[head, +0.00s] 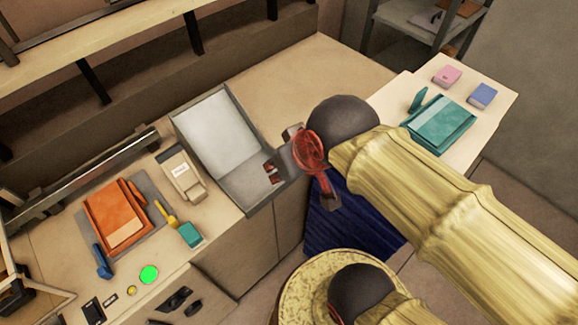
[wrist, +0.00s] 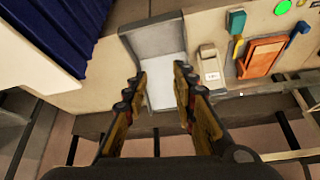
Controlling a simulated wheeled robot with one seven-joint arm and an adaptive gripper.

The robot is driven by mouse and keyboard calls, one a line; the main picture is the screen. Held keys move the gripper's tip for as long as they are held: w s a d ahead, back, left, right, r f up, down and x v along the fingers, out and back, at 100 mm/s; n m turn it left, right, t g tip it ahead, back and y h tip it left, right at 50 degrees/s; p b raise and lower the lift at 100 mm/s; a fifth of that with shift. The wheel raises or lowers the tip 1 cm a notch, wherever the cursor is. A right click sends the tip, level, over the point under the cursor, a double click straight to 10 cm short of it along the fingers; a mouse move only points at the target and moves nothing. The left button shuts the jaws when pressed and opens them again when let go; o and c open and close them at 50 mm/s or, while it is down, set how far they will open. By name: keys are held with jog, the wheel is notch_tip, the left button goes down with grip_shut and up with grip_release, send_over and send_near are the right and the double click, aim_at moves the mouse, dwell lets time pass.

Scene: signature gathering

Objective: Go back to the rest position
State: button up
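My gripper (wrist: 158,78) has its two fingers spread apart in the wrist view, with nothing between them. Behind the gap lies the open grey box (wrist: 158,35) with a pale inside. In the head view the box (head: 216,132) stands on the counter, and my gripper (head: 290,165) is at its right edge. My dark wrist joint and red ring hide part of it. A small dark red patch shows by the box's near right corner; I cannot tell if it is a fingertip.
The counter holds a beige device (head: 180,174), an orange folder (head: 117,216), a yellow-and-teal stamp (head: 189,234) and a green button (head: 149,274). A side table at right holds a teal book (head: 440,124), a pink box (head: 447,76) and a blue box (head: 482,95). The counter behind the box is bare.

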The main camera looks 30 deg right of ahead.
jog(key=shift+s+d, duration=0.5)
jog(key=shift+s, duration=0.05)
jog(key=shift+f, duration=0.1)
notch_tip(320, 180, down, 12)
jog(key=b, duration=1.2)
jog(key=shift+f+b, duration=0.25)
jog(key=shift+b, duration=0.1)
jog(key=shift+a, duration=0.15)
